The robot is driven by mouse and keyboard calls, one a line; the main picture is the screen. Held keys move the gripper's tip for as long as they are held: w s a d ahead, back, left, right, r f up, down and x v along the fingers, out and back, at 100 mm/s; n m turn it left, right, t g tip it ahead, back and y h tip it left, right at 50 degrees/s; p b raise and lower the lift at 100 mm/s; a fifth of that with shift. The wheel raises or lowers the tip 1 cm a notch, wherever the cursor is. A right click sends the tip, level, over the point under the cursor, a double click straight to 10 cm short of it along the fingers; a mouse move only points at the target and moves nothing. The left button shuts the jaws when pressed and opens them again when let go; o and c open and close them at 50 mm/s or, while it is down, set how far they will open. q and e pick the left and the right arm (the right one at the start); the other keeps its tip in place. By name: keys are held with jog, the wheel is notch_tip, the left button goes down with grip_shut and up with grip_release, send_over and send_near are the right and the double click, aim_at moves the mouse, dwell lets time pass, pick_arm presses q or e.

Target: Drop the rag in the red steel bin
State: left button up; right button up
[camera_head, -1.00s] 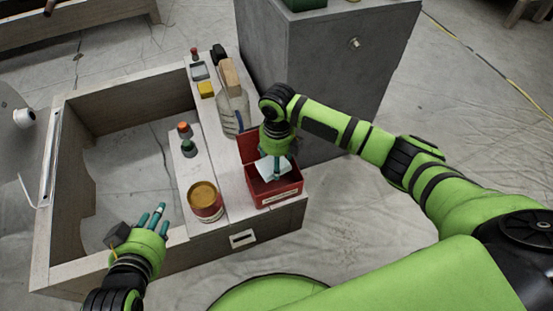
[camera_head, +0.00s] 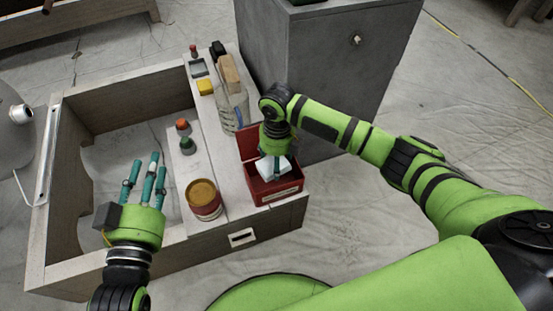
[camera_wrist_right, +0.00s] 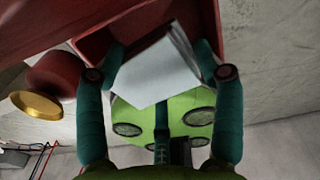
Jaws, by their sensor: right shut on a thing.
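The red steel bin (camera_head: 275,190) stands open on the near right end of the wooden bench, its lid raised at the back. The white folded rag (camera_head: 268,168) is at the bin's mouth, held by my right gripper (camera_head: 277,166). In the right wrist view the rag (camera_wrist_right: 158,75) sits between the teal fingers of the right gripper (camera_wrist_right: 160,85), with the red bin (camera_wrist_right: 190,18) just beyond. How deep the rag is in the bin I cannot tell. My left gripper (camera_head: 147,182) is open and empty, fingers spread, over the bench's open frame.
A can with a yellow-brown lid (camera_head: 203,199) stands left of the bin. A clear bottle (camera_head: 233,108), a yellow block (camera_head: 205,87) and small orange- and green-topped items (camera_head: 187,145) are on the bench. A grey cabinet (camera_head: 325,70) stands behind.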

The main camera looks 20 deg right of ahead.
pick_arm(q)
jog(key=shift+d+r, duration=0.1)
jog(key=shift+r, duration=0.25)
pick_arm(e)
jog(key=o, duration=1.3)
